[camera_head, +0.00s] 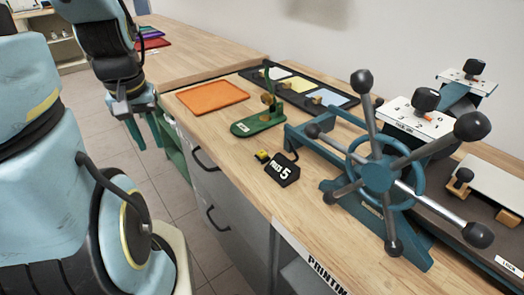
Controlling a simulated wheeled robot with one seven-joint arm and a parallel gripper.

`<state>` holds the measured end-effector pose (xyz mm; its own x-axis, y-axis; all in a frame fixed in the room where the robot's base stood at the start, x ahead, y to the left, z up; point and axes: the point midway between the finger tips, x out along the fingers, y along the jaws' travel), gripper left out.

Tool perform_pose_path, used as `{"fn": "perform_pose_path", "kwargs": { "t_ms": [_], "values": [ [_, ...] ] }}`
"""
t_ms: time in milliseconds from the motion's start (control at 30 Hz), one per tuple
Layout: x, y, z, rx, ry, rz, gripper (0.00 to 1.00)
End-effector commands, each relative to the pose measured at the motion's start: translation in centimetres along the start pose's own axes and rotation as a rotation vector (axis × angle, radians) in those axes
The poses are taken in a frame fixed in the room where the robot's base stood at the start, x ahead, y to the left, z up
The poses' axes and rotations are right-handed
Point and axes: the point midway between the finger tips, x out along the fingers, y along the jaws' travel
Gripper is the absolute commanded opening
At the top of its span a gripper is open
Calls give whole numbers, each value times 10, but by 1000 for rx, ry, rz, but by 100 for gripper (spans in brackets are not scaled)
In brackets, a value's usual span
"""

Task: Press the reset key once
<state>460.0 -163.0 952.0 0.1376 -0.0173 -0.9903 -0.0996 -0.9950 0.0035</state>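A small black counter block (283,170) lies on the wooden worktop, with white lettering that looks like "PULLS 5". A small yellow key (262,156) on a dark base sits just left of it, beside the block; I cannot read any label on the key. My gripper (144,134) hangs at the left, over the floor in front of the worktop edge. It points down and its two teal fingers are apart with nothing seen between them. It is well away from the key and touches nothing that I can see.
A green stapler-like tool (258,124) stands behind the key. A blue press with a large spoked wheel (375,174) stands to the right. An orange mat (212,96) lies at the back left. Drawer handles (204,158) jut from the cabinet front. The worktop in front of the key is clear.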

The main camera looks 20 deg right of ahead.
Motion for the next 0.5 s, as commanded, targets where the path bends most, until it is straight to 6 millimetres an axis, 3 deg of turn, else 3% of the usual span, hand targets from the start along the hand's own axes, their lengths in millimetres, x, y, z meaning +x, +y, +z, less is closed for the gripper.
{"fn": "perform_pose_path", "kwargs": {
  "t_ms": [33,267,500],
  "values": [
    [0,0,0,0,0,0,26],
    [0,0,0,0,0,0,0],
    [0,0,0,0,0,0,0]
  ]
}}
